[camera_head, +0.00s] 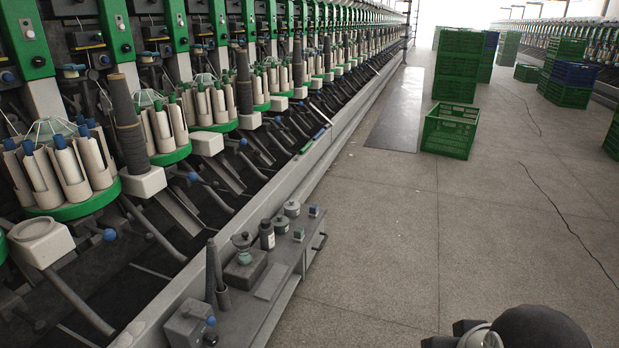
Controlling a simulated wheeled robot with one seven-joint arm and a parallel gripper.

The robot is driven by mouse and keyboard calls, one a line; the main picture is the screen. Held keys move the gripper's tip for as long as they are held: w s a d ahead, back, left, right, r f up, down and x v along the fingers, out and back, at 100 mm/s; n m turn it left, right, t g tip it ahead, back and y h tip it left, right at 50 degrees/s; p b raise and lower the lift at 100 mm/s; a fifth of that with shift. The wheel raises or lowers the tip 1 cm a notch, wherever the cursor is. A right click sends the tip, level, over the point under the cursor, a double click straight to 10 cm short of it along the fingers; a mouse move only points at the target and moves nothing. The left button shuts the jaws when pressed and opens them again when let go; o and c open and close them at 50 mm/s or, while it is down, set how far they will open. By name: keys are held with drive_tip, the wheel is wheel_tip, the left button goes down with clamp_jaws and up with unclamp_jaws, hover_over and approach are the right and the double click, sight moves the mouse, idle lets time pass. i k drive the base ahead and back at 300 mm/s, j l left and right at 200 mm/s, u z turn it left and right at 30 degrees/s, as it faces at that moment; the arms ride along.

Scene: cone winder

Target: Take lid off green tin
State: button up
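A small round tin with a greenish side (281,226) stands on the grey ledge (268,284) at the front of the winding machine, near the ledge's far end. Its top looks grey and covered, but it is too small to tell the lid's edge clearly. A similar pale round tin (292,209) stands just behind it. My gripper is not visible.
A dark bottle (267,236) stands left of the tin, beside a knobbed device (243,248). Small blue-topped pieces (298,234) are to the right. A green crate (449,131) stands on the floor. The floor right of the ledge is clear.

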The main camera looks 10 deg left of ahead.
sight(280, 222)
drive_tip(key=i+u, duration=0.15)
drive_tip(key=i, duration=0.35)
drive_tip(key=i+l+u, duration=0.15)
drive_tip(key=i, duration=0.3)
drive_tip(key=i+l+u, duration=0.15)
drive_tip(key=i, duration=0.35)
drive_tip(key=i+j+u, duration=0.15)
drive_tip(key=i+u, duration=0.15)
drive_tip(key=i, duration=0.15)
drive_tip(key=i+u, duration=0.3)
drive_tip(key=i, duration=0.2)
